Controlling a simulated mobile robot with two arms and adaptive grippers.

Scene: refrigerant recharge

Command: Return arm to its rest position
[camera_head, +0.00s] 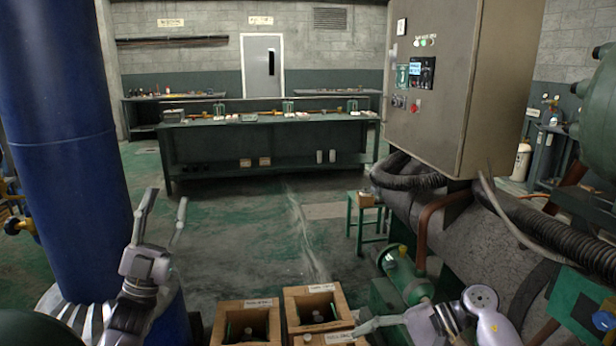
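My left gripper (168,196) is raised at the left, beside the large blue cylinder. Its two fingers point up and stand apart, with nothing between them. My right gripper (362,328) is low at the bottom right, reaching left over the edge of a wooden crate.
Wooden crates (290,299) with bottles inside stand at the bottom middle. The blue cylinder (70,150) is close at left. A grey control cabinet (480,90) and pipework crowd the right. A green stool (350,213) and workbench (270,125) stand beyond open floor.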

